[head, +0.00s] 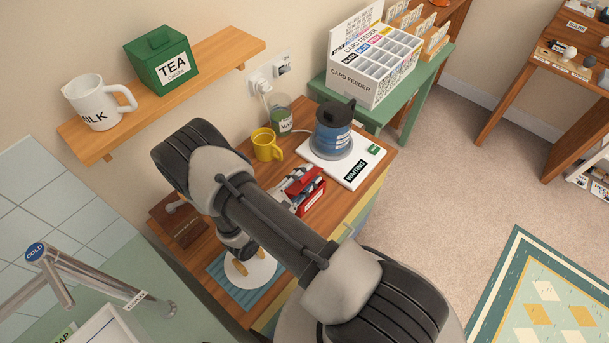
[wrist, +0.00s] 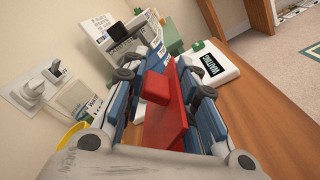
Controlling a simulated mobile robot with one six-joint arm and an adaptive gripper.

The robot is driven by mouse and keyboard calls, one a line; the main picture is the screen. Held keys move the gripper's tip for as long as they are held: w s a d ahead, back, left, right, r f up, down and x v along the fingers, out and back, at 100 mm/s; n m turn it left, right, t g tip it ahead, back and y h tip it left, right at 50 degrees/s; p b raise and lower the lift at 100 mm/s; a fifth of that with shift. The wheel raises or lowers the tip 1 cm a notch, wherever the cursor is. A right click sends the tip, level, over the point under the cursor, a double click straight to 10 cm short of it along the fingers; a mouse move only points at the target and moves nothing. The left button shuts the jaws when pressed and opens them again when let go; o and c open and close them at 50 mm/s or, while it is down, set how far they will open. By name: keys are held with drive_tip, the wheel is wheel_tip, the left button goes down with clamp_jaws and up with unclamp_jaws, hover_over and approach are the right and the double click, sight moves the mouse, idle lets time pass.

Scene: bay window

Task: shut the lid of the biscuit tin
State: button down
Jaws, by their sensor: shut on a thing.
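The red biscuit tin (head: 314,199) with a white label sits on the wooden counter, partly hidden by my arm and gripper. My gripper (head: 297,186) is at the tin, with its fingers close about the red lid. In the wrist view, my gripper (wrist: 168,112) has one finger on either side of the red lid (wrist: 172,118), which looks like a thin panel with a red block (wrist: 157,88) on it. The lid appears tilted up rather than flat. The tin's inside and its hinge are hidden.
A blue kettle (head: 333,138) stands on a white base marked "WAITING" (head: 356,169) just beyond the tin. A yellow mug (head: 266,146) and a jar (head: 280,120) stand behind. A brown box (head: 181,226) and a white plate on a blue mat (head: 222,273) lie nearer left.

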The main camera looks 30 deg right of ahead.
drive_tip(key=shift+s+f, duration=0.15)
drive_tip(key=shift+f, duration=0.05)
drive_tip(key=c, duration=1.6)
unclamp_jaws()
drive_tip(key=shift+o, duration=1)
drive_tip(key=shift+r, duration=0.1)
drive_tip(key=v, duration=1.2)
drive_tip(key=shift+c, duration=0.4)
